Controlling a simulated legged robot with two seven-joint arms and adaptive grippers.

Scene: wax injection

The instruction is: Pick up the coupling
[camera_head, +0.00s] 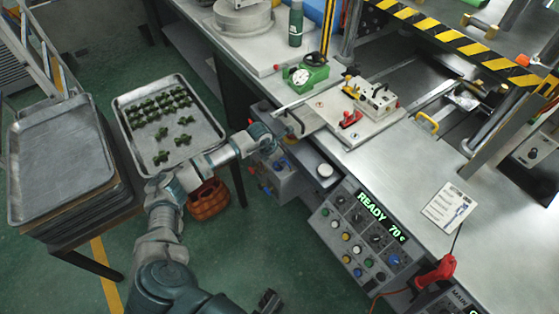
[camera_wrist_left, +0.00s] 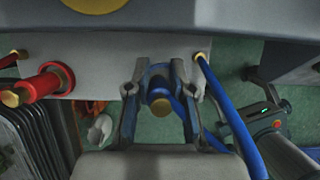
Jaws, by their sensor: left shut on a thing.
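The coupling (camera_wrist_left: 158,78) shows in the left wrist view as a blue fitting with a brass round end. My left gripper (camera_wrist_left: 159,68) has one finger on each side of it and is shut on it, in front of a pale block. In the head view my left gripper (camera_head: 278,158) is at the machine's front side, below the worktop edge; its fingertips and the coupling are hard to make out there. A dark part at the bottom edge of the head view looks like my right gripper (camera_head: 268,301); its jaws are not clear.
A red fitting (camera_wrist_left: 42,85) sits left of the coupling, and a blue hose (camera_wrist_left: 232,115) runs down on the right. A tray of green parts (camera_head: 205,128) and an empty tray (camera_head: 62,155) stand left. The control panel (camera_head: 360,240) is right of my left gripper.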

